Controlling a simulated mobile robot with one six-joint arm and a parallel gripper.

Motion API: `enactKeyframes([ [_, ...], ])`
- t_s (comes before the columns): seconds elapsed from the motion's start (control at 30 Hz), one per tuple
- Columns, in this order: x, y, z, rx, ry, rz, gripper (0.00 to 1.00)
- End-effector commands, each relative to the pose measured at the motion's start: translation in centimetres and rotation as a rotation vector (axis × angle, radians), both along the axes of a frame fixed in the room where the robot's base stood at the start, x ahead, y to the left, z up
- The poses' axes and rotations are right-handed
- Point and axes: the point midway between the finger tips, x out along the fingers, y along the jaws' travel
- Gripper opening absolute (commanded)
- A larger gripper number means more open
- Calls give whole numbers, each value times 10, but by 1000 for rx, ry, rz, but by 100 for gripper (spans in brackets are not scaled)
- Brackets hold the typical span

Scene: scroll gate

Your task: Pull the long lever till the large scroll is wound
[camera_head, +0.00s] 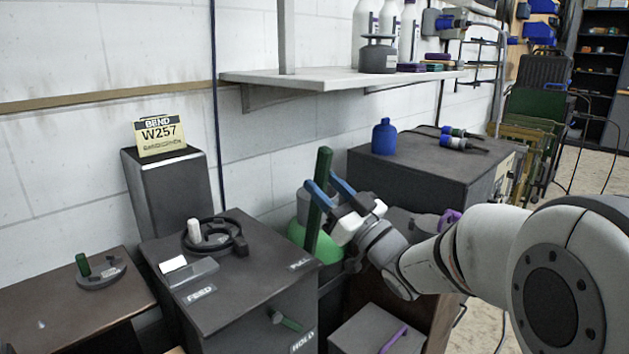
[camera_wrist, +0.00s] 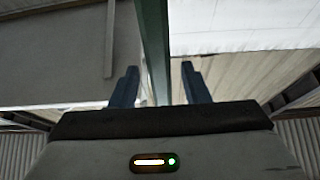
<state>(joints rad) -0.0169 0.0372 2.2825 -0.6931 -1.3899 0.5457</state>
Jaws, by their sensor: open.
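The long lever (camera_head: 319,205) is a dark green upright bar, leaning slightly, at the right side of a dark bench (camera_head: 235,290). My gripper (camera_head: 330,188) is open at its upper part, with blue fingers. In the wrist view the green lever (camera_wrist: 154,45) runs between the two open fingers (camera_wrist: 160,85), with a gap to each; contact is not visible. A dark curled ring piece (camera_head: 238,240) lies around a white-topped peg (camera_head: 194,231) on the bench; it looks like the scroll, and I cannot tell how far it is wound.
The bench has FEED and HOLD labels and a small green handle (camera_head: 287,321) on its front. A smaller peg fixture (camera_head: 100,273) stands at left. A BEND W257 sign (camera_head: 160,137) stands behind. A green round object (camera_head: 318,242) is behind the lever. A shelf (camera_head: 330,78) hangs above.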

Motion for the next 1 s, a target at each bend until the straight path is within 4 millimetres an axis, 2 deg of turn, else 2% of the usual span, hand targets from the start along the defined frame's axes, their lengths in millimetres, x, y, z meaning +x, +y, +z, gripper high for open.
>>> enactKeyframes([
  [0.2,-24,-26,-16,0,3,-5,42],
  [0.33,-33,-33,-22,-1,2,-2,42],
  [1.0,-36,-35,-24,0,1,0,42],
])
